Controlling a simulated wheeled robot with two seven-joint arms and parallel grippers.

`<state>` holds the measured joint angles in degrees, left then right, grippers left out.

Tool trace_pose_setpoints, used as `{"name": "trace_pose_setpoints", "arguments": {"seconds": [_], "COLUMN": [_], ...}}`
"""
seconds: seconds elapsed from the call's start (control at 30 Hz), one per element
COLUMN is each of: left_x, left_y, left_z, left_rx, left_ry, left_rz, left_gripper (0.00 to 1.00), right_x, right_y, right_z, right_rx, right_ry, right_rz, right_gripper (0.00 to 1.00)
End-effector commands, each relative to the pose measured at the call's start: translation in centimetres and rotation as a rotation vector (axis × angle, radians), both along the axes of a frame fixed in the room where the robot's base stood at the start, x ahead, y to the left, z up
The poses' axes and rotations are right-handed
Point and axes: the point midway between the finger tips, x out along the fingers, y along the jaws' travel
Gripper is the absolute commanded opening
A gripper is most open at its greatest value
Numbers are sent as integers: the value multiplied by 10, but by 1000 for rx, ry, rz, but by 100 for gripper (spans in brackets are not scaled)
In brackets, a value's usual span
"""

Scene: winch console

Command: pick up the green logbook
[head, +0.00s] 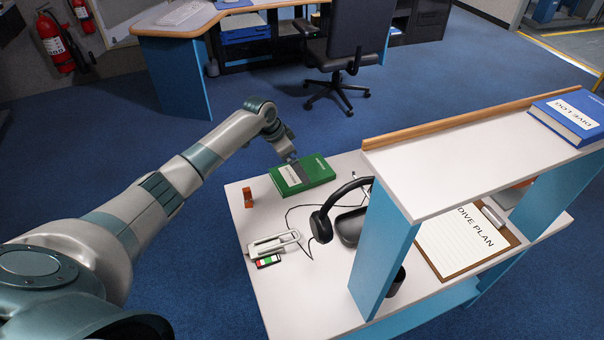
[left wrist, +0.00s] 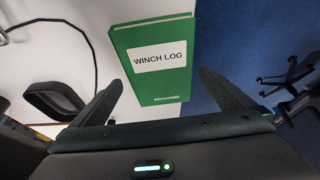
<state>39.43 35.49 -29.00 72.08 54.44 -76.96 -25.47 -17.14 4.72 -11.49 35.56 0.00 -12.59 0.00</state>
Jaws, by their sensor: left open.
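The green logbook (head: 302,174) lies flat near the far left edge of the white console top (head: 240,219) in the head view. In the left wrist view the logbook (left wrist: 155,60) shows a white label reading "WINCH LOG", and one end reaches the console's edge. My left gripper (head: 292,158) is at the far side of the book in the head view, close to it. Its two fingers (left wrist: 170,92) are spread apart in the left wrist view, with the book ahead between them and nothing held. Whether a fingertip touches the book cannot be told. My right gripper is not in view.
A black headset-like object (head: 322,226) with a cable lies right of the book. A small orange-brown object (head: 248,198) stands left of it. A raised shelf (head: 450,150) carries a blue book (head: 572,115). An office chair (head: 340,50) stands on open blue floor behind.

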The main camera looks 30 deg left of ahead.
Motion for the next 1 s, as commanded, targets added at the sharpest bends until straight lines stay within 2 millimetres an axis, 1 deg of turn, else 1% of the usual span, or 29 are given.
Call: {"name": "trace_pose_setpoints", "arguments": {"seconds": [0.03,0.17,0.3,0.4,0.9,0.93,0.97,1.0], "left_x": [2,7,12,14,14,14,14,14], "left_y": [-3,-8,-11,-12,-12,-12,-12,-12], "left_z": [-2,-15,-30,-36,-38,-38,-38,-38], "left_rx": [-1,-2,-2,-2,0,0,0,0], "left_ry": [1,3,2,0,0,0,0,0], "left_rz": [-1,0,1,1,0,0,0,0], "left_gripper": [100,100,100,100,100,98,90,81], "right_x": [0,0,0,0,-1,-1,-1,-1], "right_y": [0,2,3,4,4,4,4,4], "right_z": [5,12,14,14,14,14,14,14], "right_rx": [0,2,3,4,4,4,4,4], "right_ry": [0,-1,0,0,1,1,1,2], "right_rz": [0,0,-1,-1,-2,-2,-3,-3], "right_gripper": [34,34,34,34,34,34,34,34]}}
